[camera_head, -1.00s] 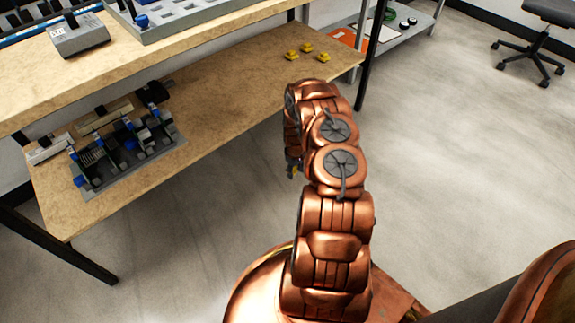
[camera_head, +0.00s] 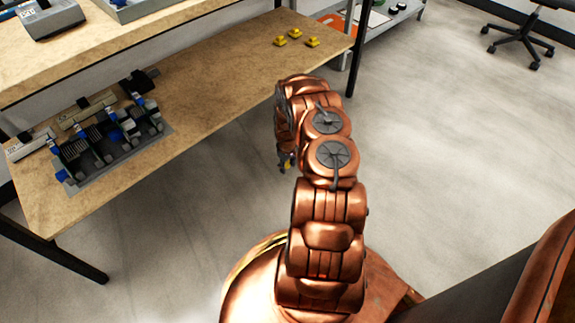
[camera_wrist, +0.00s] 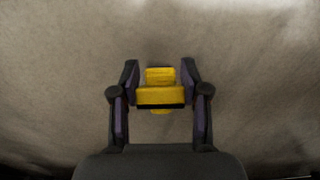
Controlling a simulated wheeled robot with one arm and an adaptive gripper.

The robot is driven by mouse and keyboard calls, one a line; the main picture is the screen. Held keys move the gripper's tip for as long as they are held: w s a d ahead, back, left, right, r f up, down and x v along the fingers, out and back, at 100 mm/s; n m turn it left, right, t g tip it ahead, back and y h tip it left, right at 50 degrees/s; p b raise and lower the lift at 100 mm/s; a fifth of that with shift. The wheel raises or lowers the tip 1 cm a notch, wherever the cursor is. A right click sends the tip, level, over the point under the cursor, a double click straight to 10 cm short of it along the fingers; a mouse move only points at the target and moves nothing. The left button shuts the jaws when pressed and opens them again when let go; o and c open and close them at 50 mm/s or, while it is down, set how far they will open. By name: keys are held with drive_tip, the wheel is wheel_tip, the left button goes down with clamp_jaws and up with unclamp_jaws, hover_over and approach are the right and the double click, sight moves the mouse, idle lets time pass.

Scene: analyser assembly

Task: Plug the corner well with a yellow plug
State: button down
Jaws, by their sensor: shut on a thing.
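My gripper (camera_wrist: 160,92) is shut on a yellow plug (camera_wrist: 160,95), which sits between its two fingers in the wrist view. Only bare floor shows behind the plug there. In the head view my gripper (camera_head: 285,163) hangs off the near edge of the lower shelf, over the floor, with a little yellow showing at it. Three more yellow plugs (camera_head: 295,33) lie on the far right of the lower shelf. A grey tray with wells (camera_head: 125,10) stands on the upper shelf, cut off by the top edge. I cannot make out its corner well.
A dark assembly with blue and grey parts (camera_head: 105,140) stands on the left of the lower wooden shelf (camera_head: 215,75). A grey device (camera_head: 50,18) sits on the upper shelf. A chair (camera_head: 515,42) stands far right. The floor (camera_head: 430,140) right of my arm is clear.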

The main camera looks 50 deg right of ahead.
drive_tip(key=shift+f+b, duration=1.35)
drive_tip(key=shift+f, duration=0.5)
drive_tip(key=shift+c, duration=2.4)
unclamp_jaws()
drive_tip(key=shift+r, duration=0.1)
wheel_tip(320, 180, up, 10)
drive_tip(key=shift+r, duration=0.9)
